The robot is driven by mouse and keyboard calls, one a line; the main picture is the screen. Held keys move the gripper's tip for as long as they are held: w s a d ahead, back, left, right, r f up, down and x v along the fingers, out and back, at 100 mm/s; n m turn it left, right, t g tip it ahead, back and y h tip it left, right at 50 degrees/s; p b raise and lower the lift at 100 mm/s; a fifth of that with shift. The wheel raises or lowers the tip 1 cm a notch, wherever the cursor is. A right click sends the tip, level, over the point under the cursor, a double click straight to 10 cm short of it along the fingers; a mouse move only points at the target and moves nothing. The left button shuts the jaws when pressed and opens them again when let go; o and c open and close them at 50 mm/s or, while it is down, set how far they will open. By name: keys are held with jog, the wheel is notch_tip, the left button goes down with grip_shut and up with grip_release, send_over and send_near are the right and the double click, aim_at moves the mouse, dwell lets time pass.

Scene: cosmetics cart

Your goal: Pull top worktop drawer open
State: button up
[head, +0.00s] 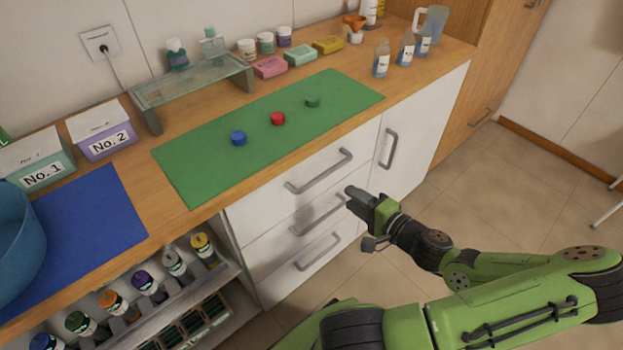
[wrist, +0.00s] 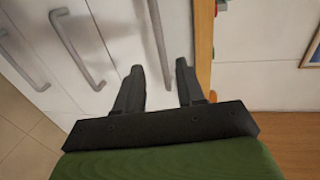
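The top worktop drawer (head: 265,205) is a white front just under the wooden worktop, and it looks shut. Its grey bar handle (head: 319,171) also shows in the wrist view (wrist: 158,40). My gripper (head: 352,192) is in front of the drawers, near the right end of the top handle and a little below it in the head view. In the wrist view my gripper (wrist: 159,66) has its two dark fingers apart with nothing between them. The top handle lines up with the gap, ahead of the fingertips; contact does not show.
Two more drawers have handles below: middle (head: 317,215) and bottom (head: 317,251). A cupboard door with an upright handle (head: 389,149) is to the right. A bottle rack (head: 185,285) is at left. A green mat (head: 205,165) with blue, red and green caps lies above.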

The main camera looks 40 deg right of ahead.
aim_at(320, 177)
jog(key=w+f, duration=0.1)
jog(key=w, duration=0.3)
jog(key=w+b, duration=0.1)
jog(key=w, duration=0.3)
jog(key=w+f+b, duration=0.1)
jog(key=w, duration=0.3)
jog(key=shift+w+a+f, duration=0.3)
grip_shut()
